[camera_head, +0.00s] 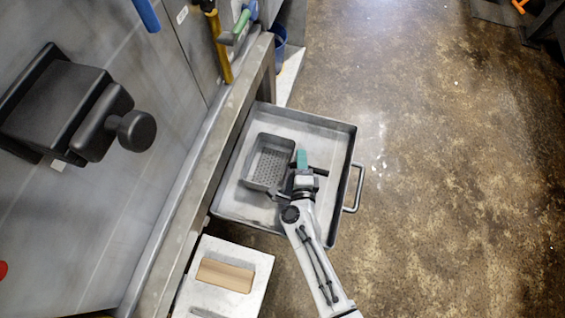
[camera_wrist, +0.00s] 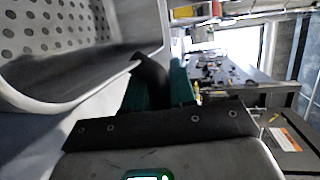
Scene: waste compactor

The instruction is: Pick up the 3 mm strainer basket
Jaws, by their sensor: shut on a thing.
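The 3 mm strainer basket (camera_head: 268,164) is a grey metal box with a perforated bottom. In the head view it appears within the outline of the pulled-out metal drawer (camera_head: 340,131); I cannot tell whether it touches the drawer floor. My gripper (camera_head: 301,163) is at the basket's right side. In the wrist view the basket (camera_wrist: 60,42) fills the upper left, with its holes and rounded rim close by. My gripper's teal fingers (camera_wrist: 158,85) are shut there on a dark part by the rim. The exact grip spot is partly hidden.
The drawer's bar handle (camera_head: 355,188) sticks out at the right. A light block with a wooden piece (camera_head: 226,275) stands below the drawer. A black knob fixture (camera_head: 137,130) and hanging tools (camera_head: 220,48) are on the left panel. Open floor (camera_head: 450,190) lies right.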

